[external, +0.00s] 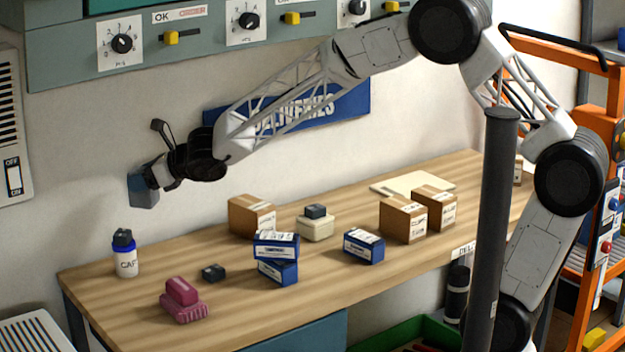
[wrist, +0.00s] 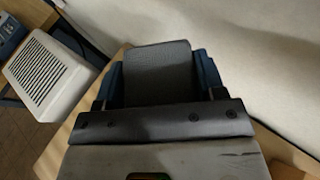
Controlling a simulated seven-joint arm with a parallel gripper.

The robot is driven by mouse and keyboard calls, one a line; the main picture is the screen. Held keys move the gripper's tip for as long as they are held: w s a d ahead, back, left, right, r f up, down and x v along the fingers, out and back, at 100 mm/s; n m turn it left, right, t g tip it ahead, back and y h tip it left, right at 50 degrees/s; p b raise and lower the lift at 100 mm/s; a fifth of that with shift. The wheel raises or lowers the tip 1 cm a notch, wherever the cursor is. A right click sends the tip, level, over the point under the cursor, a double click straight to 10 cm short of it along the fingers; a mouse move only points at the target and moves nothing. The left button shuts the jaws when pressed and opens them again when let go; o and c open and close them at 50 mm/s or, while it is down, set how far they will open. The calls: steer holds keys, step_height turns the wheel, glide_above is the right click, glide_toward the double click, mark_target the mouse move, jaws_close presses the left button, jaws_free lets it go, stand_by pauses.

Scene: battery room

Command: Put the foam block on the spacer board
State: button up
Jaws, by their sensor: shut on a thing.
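My gripper (external: 153,180) is shut on a blue-grey block, which I take to be the foam block (external: 142,192). It is held in the air near the wall, above the table's back left side. In the wrist view the block's blue sides (wrist: 207,76) show at both sides of a grey textured finger (wrist: 157,72), which hides its middle. A flat cream board, which I take to be the spacer board (external: 410,183), lies at the table's back right, far to the right of my gripper. Its visible top is bare.
On the wooden table (external: 120,315) stand a white-and-blue bottle (external: 124,255), a pink object (external: 182,300), a small dark block (external: 213,273), stacked blue boxes (external: 276,255), another blue box (external: 363,246), a cream block with a dark one on top (external: 315,226), and cardboard boxes (external: 403,219), two close before the board.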

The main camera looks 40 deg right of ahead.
steer(key=w+d+f, duration=0.1)
steer(key=d+f, duration=0.1)
steer(key=d, duration=1.1)
steer(key=w+d+f, duration=0.1)
steer(key=w+d, duration=0.1)
steer(key=d, duration=1.1)
steer(key=m+t+h, duration=0.2)
steer(key=m+h, duration=0.1)
steer(key=m, duration=0.1)
glide_above(408, 184)
steer(key=shift+s+a+f+h, duration=0.1)
steer(key=shift+s+f+h, duration=0.05)
steer(key=shift+h, duration=0.25)
steer(key=shift+f, duration=0.1)
steer(key=shift+f, duration=2.85)
steer(key=shift+f, duration=2.1)
